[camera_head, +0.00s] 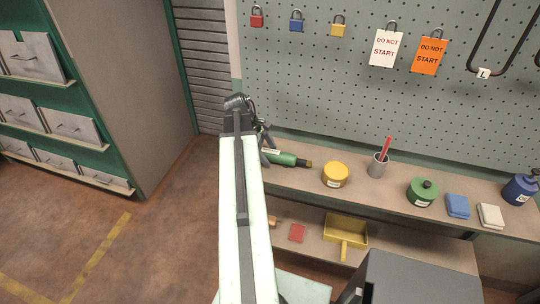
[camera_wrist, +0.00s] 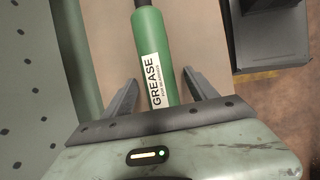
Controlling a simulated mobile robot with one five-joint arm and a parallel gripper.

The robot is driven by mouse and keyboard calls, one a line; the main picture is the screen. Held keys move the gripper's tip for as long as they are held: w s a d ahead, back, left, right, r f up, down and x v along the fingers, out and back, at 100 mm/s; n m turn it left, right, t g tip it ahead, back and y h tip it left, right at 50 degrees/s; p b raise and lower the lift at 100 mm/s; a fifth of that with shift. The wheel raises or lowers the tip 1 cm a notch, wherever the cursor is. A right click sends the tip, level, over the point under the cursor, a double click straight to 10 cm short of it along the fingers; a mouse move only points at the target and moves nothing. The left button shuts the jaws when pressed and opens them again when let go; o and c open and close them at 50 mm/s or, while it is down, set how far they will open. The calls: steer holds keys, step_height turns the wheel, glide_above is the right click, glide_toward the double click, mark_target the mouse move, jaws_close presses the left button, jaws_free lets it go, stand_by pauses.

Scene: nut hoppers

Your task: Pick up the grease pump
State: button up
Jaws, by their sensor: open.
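The grease pump is a green cylinder with a white label reading GREASE and a dark end. In the wrist view the pump (camera_wrist: 148,62) lies between the two dark fingers of my open gripper (camera_wrist: 160,90), with a gap on each side. In the head view the pump (camera_head: 284,159) lies on its side at the left end of the upper shelf (camera_head: 310,178). My gripper (camera_head: 264,135) is at its left end there, partly hidden by my arm. I cannot tell how high the fingers are above the shelf.
Right of the pump stand a yellow tin (camera_head: 335,174), a grey cup with a red stick (camera_head: 378,165), a green pot (camera_head: 422,191) and cloths. A pegboard (camera_head: 330,110) rises behind the shelf. The lower shelf holds a yellow dustpan (camera_head: 346,230). Floor is open at left.

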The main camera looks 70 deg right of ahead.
mark_target(268, 151)
steer(key=shift+f, duration=0.2)
jaws_close()
steer(key=shift+r, duration=0.1)
step_height(268, 151, up, 11)
steer(key=p, duration=1)
steer(key=shift+f, duration=0.35)
steer(key=c, duration=0.6)
jaws_free()
steer(key=shift+c, duration=0.2)
jaws_close()
steer(key=shift+f, duration=0.1)
